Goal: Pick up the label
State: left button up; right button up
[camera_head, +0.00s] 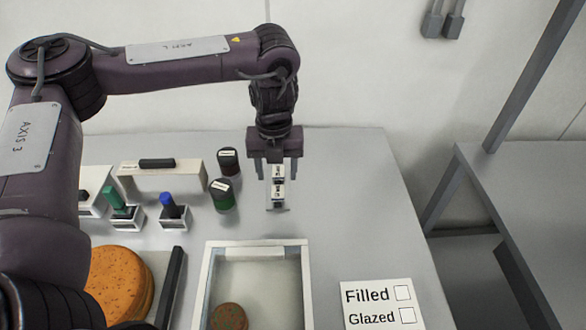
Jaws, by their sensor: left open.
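Small white labels with dark lettering (278,191) stand one in front of the other on a small grey holder (278,208) near the middle of the table. Their print is too small to read. My left gripper (276,172) points down over them, its fingers apart on either side of the rear label. I cannot tell whether the fingers touch it. A larger white card reading "Filled" and "Glazed" (378,306) with two empty boxes lies at the front right. My right gripper is not in view.
Two dark jars (222,196) stand just left of the gripper. Stamps with green and blue handles (168,206) and a pale block with a dark handle (160,177) stand farther left. A pale-rimmed tray (206,285) holds a brown round; a larger orange round (118,282) is left. Table space right of the labels is clear.

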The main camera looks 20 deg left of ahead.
aim_at(278, 198)
pick_arm(q)
jog(key=shift+w+f, duration=0.15)
jog(key=shift+w, duration=0.2)
jog(key=shift+f, duration=0.3)
jog(key=shift+s+f+b, duration=0.15)
jog(key=shift+s+f, duration=0.15)
jog(key=shift+f, duration=0.25)
jog(key=shift+s+f+b, duration=0.15)
jog(key=shift+s+f, duration=0.15)
jog(key=shift+f, duration=0.2)
jog(key=f, duration=0.3)
jog(key=shift+w+f+p, duration=0.2)
jog(key=shift+p, duration=0.1)
jog(key=shift+a+f, duration=0.1)
jog(key=shift+f, duration=0.4)
jog(key=shift+s, duration=0.1)
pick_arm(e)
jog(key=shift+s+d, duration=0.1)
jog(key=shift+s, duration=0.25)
pick_arm(q)
jog(key=shift+f, duration=0.25)
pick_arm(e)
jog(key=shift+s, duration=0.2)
pick_arm(q)
jog(key=c, duration=0.8)
